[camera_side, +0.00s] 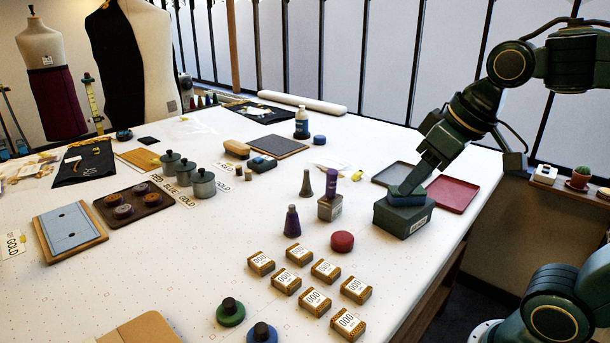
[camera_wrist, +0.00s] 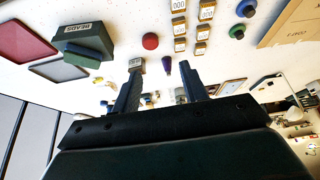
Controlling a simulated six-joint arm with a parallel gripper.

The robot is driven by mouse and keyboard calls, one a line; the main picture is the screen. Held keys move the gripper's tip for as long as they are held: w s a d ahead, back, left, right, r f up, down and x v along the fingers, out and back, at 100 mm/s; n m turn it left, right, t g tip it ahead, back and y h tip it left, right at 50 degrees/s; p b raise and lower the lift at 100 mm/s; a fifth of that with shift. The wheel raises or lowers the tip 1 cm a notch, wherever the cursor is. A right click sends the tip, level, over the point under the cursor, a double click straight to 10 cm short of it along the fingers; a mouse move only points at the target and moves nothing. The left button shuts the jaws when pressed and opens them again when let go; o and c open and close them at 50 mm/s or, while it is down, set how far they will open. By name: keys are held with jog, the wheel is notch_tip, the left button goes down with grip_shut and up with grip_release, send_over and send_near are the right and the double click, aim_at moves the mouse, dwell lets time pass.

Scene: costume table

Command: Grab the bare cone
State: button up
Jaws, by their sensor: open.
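The bare cone (camera_side: 306,183), a grey-brown cone without thread, stands upright mid-table in the side view. A purple cone (camera_side: 292,221) stands in front of it. A taller purple one (camera_side: 331,191) stands at a small grey box (camera_side: 328,210), right of the bare cone. I cannot make out the bare cone in that view.
A green beads box (camera_side: 404,218) and red tray (camera_side: 453,194) lie at the right. A red round tin (camera_side: 342,242) and several labelled gold boxes (camera_side: 314,301) stand in front. Lidded grey pots (camera_side: 203,184) stand left. The table immediately left of the cones is clear.

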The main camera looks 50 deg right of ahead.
jog(key=w+d+r, duration=0.2)
jog(key=w, duration=0.7)
jog(key=n+g+y, duration=0.1)
jog(key=n, duration=0.1)
send_over(306, 170)
jog(key=s+d, duration=0.1)
jog(key=s, duration=0.4)
notch_tip(306, 170, down, 9)
jog(key=shift+w+d+f, duration=0.1)
jog(key=shift+x, duration=4.3)
jog(key=shift+x, duration=2.6)
jog(key=shift+w, duration=0.1)
